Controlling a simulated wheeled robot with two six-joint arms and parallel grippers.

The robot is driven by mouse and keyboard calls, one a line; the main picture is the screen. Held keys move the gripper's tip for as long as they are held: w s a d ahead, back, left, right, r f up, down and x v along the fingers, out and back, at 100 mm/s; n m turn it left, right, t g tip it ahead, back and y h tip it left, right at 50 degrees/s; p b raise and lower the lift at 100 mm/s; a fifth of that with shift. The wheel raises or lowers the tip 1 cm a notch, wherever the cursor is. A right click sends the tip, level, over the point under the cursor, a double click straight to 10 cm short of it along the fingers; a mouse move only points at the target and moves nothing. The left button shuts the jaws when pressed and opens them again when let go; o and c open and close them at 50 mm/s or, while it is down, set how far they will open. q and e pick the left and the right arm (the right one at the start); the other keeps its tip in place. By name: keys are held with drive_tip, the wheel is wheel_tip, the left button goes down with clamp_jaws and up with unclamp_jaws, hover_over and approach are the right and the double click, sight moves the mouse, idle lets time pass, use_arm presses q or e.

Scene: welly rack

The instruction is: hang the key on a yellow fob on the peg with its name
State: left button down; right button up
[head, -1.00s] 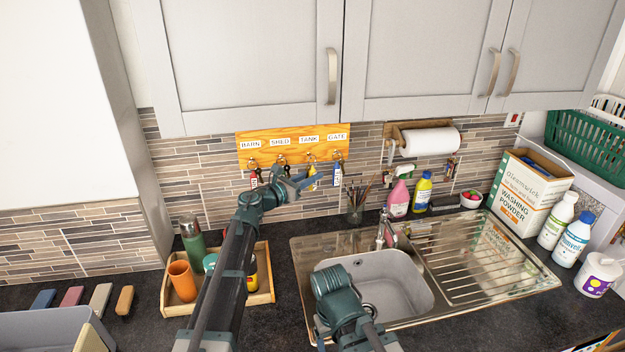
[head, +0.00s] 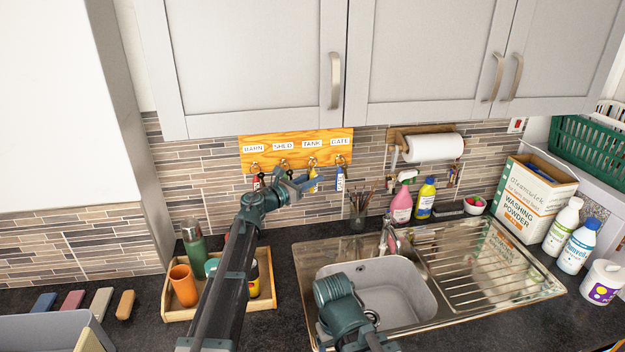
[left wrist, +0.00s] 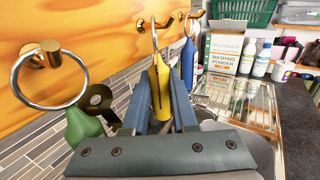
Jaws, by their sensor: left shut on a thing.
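The wooden key board (head: 296,135) on the tiled wall reads BARN, SHED, TANK, GATE, with a brass peg under each label. My left gripper (head: 314,183) is shut on the yellow fob (left wrist: 160,88), below the TANK peg. In the left wrist view the fob stands roughly upright between the fingers (left wrist: 165,105). Its ring (left wrist: 154,36) is at the brass peg (left wrist: 163,22); I cannot tell if it is around or in front of it. Writing on the fob is not readable. My right arm shows low in the head view, its gripper unseen.
A green fob (left wrist: 82,125) with a dark key hangs left of my fingers from a peg with a large ring (left wrist: 48,78). A blue fob (left wrist: 187,62) hangs close on the right, under GATE. Brushes in a pot (head: 359,212) and the sink (head: 385,290) are below.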

use_arm(q)
drive_tip(key=c, duration=0.6)
unclamp_jaws()
drive_tip(key=v, duration=1.4)
drive_tip(key=shift+w, duration=0.1)
